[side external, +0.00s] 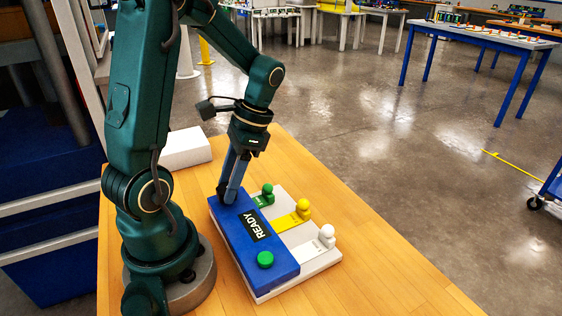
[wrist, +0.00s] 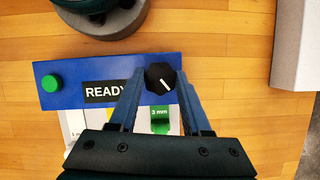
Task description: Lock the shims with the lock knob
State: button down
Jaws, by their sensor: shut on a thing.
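The lock knob (wrist: 160,77) is black and faceted with a white line, at one end of the blue housing (wrist: 62,68). My gripper (wrist: 158,84) is over that end with its two fingers on either side of the knob, shut on it. In the side external view my gripper (side external: 229,190) points down at the housing and largely hides the knob. Three shims with knobs sit in the white base: a green shim (side external: 267,193) marked 3 mm in the wrist view, a yellow shim (side external: 302,210) and a white shim (side external: 326,236). The housing's label (side external: 255,226) reads READY.
A green button (side external: 265,260) is at the other end of the housing. A white block (side external: 186,148) lies on the wooden table (side external: 375,270) behind the fixture. The table is clear to the right of the fixture.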

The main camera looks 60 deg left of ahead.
aim_at(241, 205)
jog(key=m+y, duration=0.1)
jog(key=m, duration=0.2)
jog(key=shift+d+m+t, duration=0.15)
jog(key=shift+m+t, duration=0.15)
jog(key=shift+m, duration=0.1)
jog(key=shift+m+t+y, duration=0.4)
jog(key=shift+m+y, duration=0.4)
jog(key=shift+m, duration=1)
jog(key=shift+c, duration=1.8)
grip_release()
jog(key=shift+r, duration=0.1)
jog(key=shift+v, duration=2.5)
jog(key=shift+d, duration=0.1)
